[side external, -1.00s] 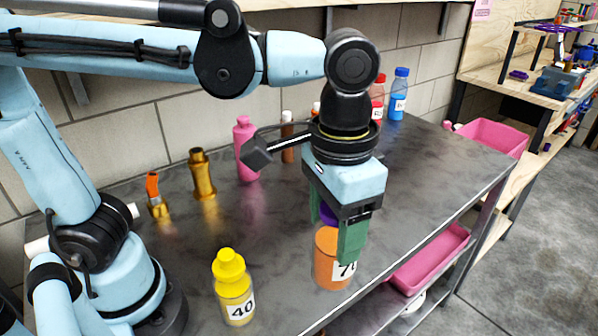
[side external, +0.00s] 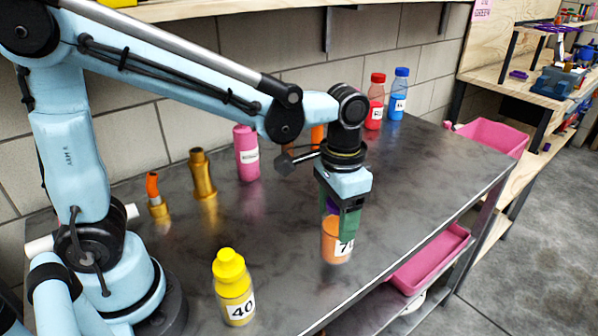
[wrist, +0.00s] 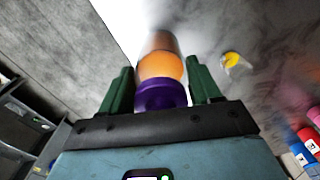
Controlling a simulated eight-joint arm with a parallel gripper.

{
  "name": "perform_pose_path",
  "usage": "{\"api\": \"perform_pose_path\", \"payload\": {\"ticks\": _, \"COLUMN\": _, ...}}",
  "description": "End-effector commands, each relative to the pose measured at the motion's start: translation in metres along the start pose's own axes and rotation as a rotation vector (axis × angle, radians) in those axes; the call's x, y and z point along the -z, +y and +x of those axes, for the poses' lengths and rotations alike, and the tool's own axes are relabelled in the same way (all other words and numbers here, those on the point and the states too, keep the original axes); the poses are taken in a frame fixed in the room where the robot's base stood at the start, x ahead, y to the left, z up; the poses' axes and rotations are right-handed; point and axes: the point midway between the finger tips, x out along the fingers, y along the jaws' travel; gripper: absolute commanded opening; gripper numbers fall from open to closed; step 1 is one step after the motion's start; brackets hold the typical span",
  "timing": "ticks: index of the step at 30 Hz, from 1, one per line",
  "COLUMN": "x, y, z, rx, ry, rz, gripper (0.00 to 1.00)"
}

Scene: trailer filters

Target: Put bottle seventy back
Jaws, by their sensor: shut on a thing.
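The orange bottle with a purple cap and a label starting with 7 (side external: 333,243) is in the side view, upright at my gripper. My gripper (side external: 341,217) points down, with its green fingers shut on the bottle near its purple cap. In the wrist view the bottle (wrist: 161,66) and its cap sit between the green fingers (wrist: 160,90). Part of the label is turned out of sight. I cannot tell whether the bottle's base touches the table.
A yellow bottle marked 40 (side external: 233,288) stands at the table's front. A pink bottle (side external: 246,153), brass fitting (side external: 202,174) and orange-topped fitting (side external: 155,195) stand behind. Red (side external: 375,102) and blue (side external: 398,95) bottles stand at the back. Pink bins (side external: 432,258) sit right. The table's right part is clear.

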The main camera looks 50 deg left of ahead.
Motion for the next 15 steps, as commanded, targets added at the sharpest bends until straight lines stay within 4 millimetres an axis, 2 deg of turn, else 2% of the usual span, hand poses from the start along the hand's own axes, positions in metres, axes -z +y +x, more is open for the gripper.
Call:
{"api": "perform_pose_path", "payload": {"ticks": 6, "x": 0.000, "y": 0.000, "z": 0.025, "rx": 0.000, "ry": 0.001, "rz": 0.000, "gripper": 0.15}}
{"api": "perform_pose_path", "payload": {"ticks": 15, "x": 0.000, "y": 0.001, "z": 0.029, "rx": 0.000, "ry": 0.000, "rz": 0.000, "gripper": 0.15}}
